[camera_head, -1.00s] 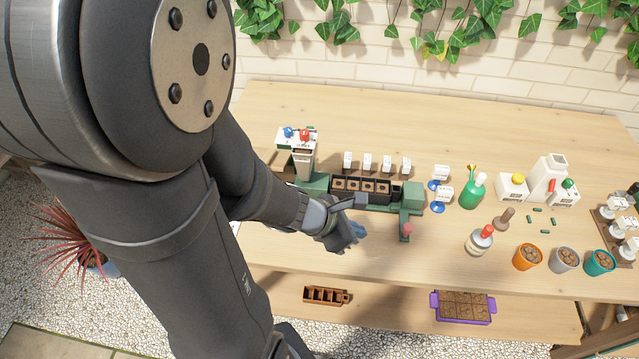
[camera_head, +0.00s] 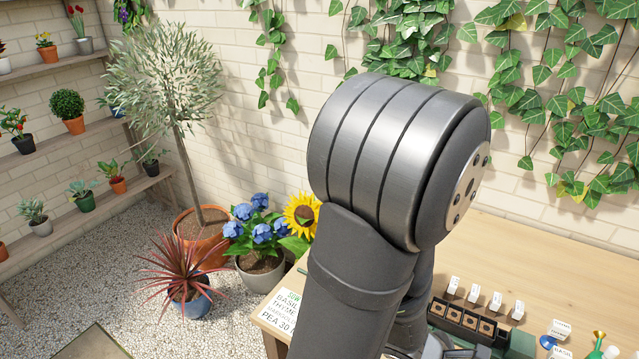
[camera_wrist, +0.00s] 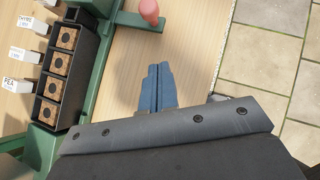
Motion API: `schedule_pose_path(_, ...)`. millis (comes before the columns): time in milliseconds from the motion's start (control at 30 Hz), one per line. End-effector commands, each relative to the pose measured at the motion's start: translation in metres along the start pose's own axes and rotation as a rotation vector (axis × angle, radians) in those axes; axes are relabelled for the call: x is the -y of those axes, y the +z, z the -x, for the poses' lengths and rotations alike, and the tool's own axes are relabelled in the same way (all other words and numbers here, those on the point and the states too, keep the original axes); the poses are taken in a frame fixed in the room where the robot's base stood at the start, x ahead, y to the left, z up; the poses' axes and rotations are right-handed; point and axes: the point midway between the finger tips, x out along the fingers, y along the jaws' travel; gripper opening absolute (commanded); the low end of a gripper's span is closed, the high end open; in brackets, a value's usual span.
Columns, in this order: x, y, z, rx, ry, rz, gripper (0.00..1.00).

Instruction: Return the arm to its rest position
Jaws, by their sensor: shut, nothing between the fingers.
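My gripper (camera_wrist: 159,70) shows in the wrist view as two blue fingers side by side, shut with nothing between them. It is over bare wooden bench top, to the right of the black cell tray (camera_wrist: 88,66) and apart from it. In the head view my arm's large grey joint and link fill the middle, and I cannot make out my fingers there. The black tray also shows in the head view (camera_head: 452,319) right of my arm, with soil-filled cells.
The green stand (camera_wrist: 112,19) frames the tray, and a pink-red knob (camera_wrist: 149,9) sits near the fingers. White labels (camera_wrist: 16,85) stand along the tray. The bench edge and stone paving (camera_wrist: 265,60) lie right. Potted plants, including a sunflower (camera_head: 302,215), stand left of my arm.

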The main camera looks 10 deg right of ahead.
Motion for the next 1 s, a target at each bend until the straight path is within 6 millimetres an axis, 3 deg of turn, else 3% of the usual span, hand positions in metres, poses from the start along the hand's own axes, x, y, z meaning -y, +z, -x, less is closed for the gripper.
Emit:
schedule_pose_path(333, 0.001, -0.001, -0.039, -0.002, -0.003, 0.001, 0.0)
schedule_pose_path(500, 0.0, 0.013, -0.056, -0.001, -0.001, -0.003, 0.0)
schedule_pose_path(1000, 0.0, 0.025, -0.068, 0.0, 0.001, 0.0, 0.0)
